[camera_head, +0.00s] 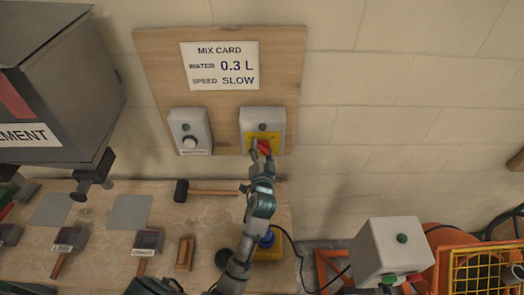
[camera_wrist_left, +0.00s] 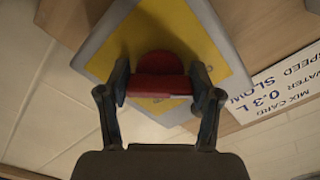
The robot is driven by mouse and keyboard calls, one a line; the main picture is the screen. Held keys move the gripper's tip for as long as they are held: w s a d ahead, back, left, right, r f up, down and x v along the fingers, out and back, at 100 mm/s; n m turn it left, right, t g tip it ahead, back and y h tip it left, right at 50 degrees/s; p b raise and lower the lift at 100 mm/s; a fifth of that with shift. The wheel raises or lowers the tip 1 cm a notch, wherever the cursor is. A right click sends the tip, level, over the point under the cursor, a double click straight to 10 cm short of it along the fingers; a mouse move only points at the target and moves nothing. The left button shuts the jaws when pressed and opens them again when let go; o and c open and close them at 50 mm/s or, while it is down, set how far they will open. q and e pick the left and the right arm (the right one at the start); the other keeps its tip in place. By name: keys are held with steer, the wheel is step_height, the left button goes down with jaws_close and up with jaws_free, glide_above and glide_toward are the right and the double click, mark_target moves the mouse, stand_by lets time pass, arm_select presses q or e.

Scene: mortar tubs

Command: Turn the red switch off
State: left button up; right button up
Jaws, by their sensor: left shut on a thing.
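The red switch (camera_head: 264,146) sits on a yellow plate on the front of a grey box (camera_head: 250,115) on the wooden wall board. In the left wrist view the red switch (camera_wrist_left: 158,77) shows as a rounded red knob in front of the yellow plate (camera_wrist_left: 165,35). My left gripper (camera_head: 262,152) is at the switch, with its two fingers (camera_wrist_left: 157,92) on either side of the knob, shut on it. The fingers partly hide the switch in the head view. My right gripper cannot be made out in either view.
Below is a workbench (camera_head: 100,240) with a hammer (camera_head: 205,191) and scoops. A grey box with red and green buttons (camera_head: 392,250) stands at right.

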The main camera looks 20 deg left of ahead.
arm_select(q)
steer(key=shift+f, duration=0.5)
steer(key=o, duration=1.1)
steer(key=shift+o, duration=0.3)
steer(key=shift+r, duration=0.15)
steer(key=shift+r, duration=0.1)
steer(key=shift+s+d, duration=0.15)
steer(key=shift+s, duration=0.1)
steer(key=v, duration=1.1)
steer(key=shift+d, duration=0.15)
steer(key=shift+s, duration=0.15)
